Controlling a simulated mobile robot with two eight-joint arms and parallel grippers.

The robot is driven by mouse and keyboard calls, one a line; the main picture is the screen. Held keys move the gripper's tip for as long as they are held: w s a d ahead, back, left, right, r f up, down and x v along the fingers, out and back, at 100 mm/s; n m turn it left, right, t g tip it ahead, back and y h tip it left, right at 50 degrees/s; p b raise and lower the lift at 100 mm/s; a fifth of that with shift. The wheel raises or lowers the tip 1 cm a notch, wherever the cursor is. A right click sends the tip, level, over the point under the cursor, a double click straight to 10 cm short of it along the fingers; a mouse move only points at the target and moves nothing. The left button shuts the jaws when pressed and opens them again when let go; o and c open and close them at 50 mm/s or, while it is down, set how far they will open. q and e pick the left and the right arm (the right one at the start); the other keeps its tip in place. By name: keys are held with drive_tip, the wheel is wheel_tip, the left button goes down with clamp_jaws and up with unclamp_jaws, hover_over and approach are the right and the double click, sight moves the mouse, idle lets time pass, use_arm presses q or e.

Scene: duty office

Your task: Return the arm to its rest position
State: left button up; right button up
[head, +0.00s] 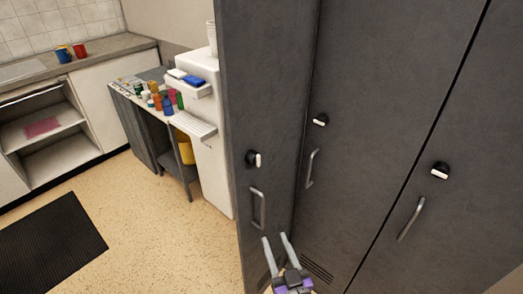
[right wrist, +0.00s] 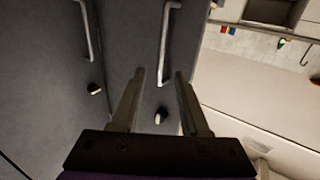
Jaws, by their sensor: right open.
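My right gripper (head: 276,243) is in the lower middle of the head view, in front of the grey lockers. It is open and nothing is between its fingers. In the right wrist view the two fingers (right wrist: 158,75) stand apart, with a locker door (right wrist: 125,45) behind them. A locker handle (head: 257,207) and a black knob (head: 254,159) with a white grip are above the gripper in the head view. From these views I cannot tell whether a finger touches the locker. My left gripper is not in view.
More locker doors (head: 375,95) with handles fill the right side. A white cabinet (head: 213,140) and a small table (head: 150,106) crowded with bottles stand left of them. A counter (head: 85,52) holds two mugs. The speckled floor (head: 160,235) is open beside a black mat (head: 50,245).

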drive_tip(key=s+d+f+m+g+h, duration=0.2)
drive_tip(key=s+d+f+g+h, duration=0.1)
drive_tip(key=s+d+f+g, duration=0.8)
use_arm(q)
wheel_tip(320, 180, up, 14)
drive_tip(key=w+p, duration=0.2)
drive_tip(key=p, duration=1)
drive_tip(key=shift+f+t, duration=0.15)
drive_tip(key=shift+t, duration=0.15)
use_arm(e)
wheel_tip(320, 180, up, 15)
drive_tip(key=s+g, duration=0.1)
drive_tip(key=shift+a+r, duration=0.2)
drive_tip(key=shift+a, duration=0.1)
drive_tip(key=shift+s, duration=0.15)
